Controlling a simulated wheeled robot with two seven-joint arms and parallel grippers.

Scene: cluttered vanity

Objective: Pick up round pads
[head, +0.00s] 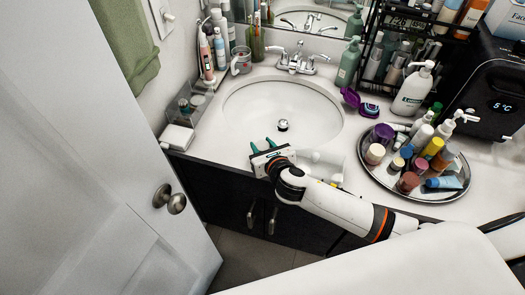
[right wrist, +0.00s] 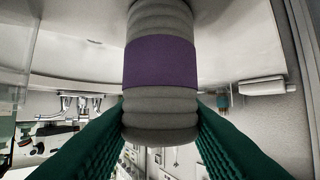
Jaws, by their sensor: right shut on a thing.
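The round pads (right wrist: 160,118) show in the right wrist view as an upright grey-white stack with a purple band around its middle. My right gripper (right wrist: 160,130) has its two green fingers on either side of the stack, shut on it. In the head view my right gripper (head: 264,145) is over the front rim of the sink, with the green fingertips pointing toward the basin. I cannot make out the pads in the head view. My left gripper is not in view.
The sink basin (head: 250,107) lies just beyond the gripper. A round tray (head: 372,178) crowded with bottles and jars stands to the right. A small white box (head: 178,137) sits on the left counter edge. A white door (head: 80,190) fills the left.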

